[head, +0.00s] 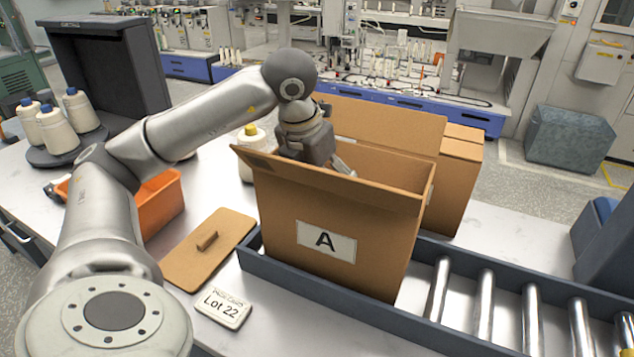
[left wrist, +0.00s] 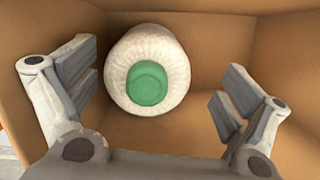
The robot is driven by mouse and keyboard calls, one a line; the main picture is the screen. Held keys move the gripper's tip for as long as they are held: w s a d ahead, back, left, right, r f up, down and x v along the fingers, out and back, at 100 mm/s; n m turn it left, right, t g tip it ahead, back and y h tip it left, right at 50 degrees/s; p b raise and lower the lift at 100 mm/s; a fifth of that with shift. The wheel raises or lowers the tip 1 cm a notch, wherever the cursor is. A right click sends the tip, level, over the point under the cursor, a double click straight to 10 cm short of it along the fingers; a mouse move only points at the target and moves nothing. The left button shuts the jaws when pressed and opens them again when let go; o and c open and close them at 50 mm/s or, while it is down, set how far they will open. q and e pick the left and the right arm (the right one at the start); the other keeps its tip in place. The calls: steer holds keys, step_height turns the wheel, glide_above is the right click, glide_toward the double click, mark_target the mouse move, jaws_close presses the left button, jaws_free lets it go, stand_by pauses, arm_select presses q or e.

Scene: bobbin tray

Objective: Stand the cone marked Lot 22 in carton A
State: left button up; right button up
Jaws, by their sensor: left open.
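No lot mark is readable on the cone. A card reading "Lot 22" (head: 223,308) lies on the table in front. My right gripper is not in view.
Cones with blue tops (head: 57,130) stand on a dark round tray at left. A yellow-topped cone (head: 249,155) is partly hidden behind carton A. An orange bin (head: 160,203) and a brown lid (head: 208,248) lie left of the carton. A second carton (head: 460,185) stands behind; rollers (head: 483,300) extend right.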

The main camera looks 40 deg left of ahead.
arm_select(q)
steer(key=shift+r, duration=5)
